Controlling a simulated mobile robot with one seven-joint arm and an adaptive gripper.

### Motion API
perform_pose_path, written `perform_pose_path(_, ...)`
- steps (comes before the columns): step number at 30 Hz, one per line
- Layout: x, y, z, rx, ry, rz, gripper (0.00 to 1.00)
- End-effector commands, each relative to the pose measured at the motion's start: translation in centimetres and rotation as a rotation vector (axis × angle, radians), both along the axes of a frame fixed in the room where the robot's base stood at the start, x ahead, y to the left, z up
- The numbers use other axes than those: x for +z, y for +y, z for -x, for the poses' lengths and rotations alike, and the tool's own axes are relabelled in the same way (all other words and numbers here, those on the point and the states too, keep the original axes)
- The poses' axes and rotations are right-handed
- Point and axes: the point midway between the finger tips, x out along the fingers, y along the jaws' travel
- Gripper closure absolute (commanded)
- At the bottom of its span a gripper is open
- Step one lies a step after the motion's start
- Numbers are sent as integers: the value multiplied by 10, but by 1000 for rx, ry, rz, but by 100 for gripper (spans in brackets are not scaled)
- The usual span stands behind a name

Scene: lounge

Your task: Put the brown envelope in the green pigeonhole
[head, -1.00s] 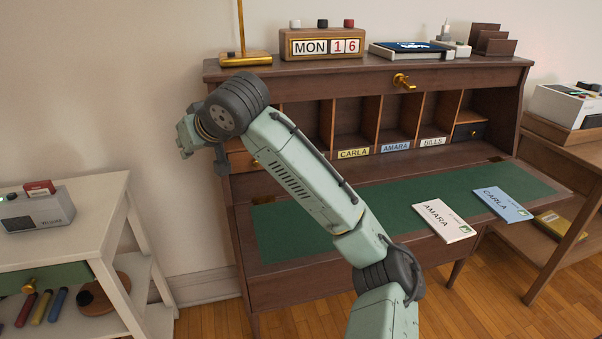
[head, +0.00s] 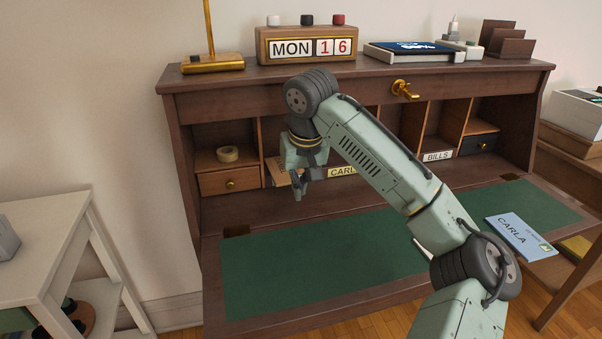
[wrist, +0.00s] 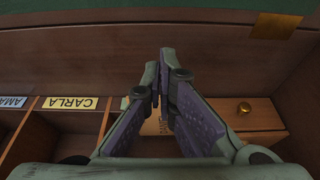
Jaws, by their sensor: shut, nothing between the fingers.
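My gripper (head: 300,188) is shut and empty in front of the desk's pigeonhole row, just left of the yellow CARLA label (head: 342,172). In the wrist view its fingers (wrist: 160,62) are together. A tan-brown piece (head: 281,179) shows beside the gripper at a compartment's front; a tan patch with lettering (wrist: 152,127) shows behind the fingers. I cannot tell whether this is the brown envelope or a label.
A blue CARLA envelope (head: 519,236) lies right on the green desk mat (head: 320,260). A small drawer (head: 229,181) with a tape roll (head: 228,154) above it is left of my gripper. A white BILLS label (head: 437,156) is right. The mat's left part is clear.

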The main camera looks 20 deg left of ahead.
Motion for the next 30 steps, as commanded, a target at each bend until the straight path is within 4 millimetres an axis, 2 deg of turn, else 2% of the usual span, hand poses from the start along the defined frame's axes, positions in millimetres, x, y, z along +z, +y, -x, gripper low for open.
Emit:
perform_pose_path(3,-25,4,-6,0,2,1,100)
perform_pose_path(7,-47,9,-13,1,0,0,100)
perform_pose_path(9,-42,17,-25,0,-2,1,100)
perform_pose_path(15,-44,29,-41,2,-1,0,100)
perform_pose_path(30,-41,35,-49,2,-1,-5,100)
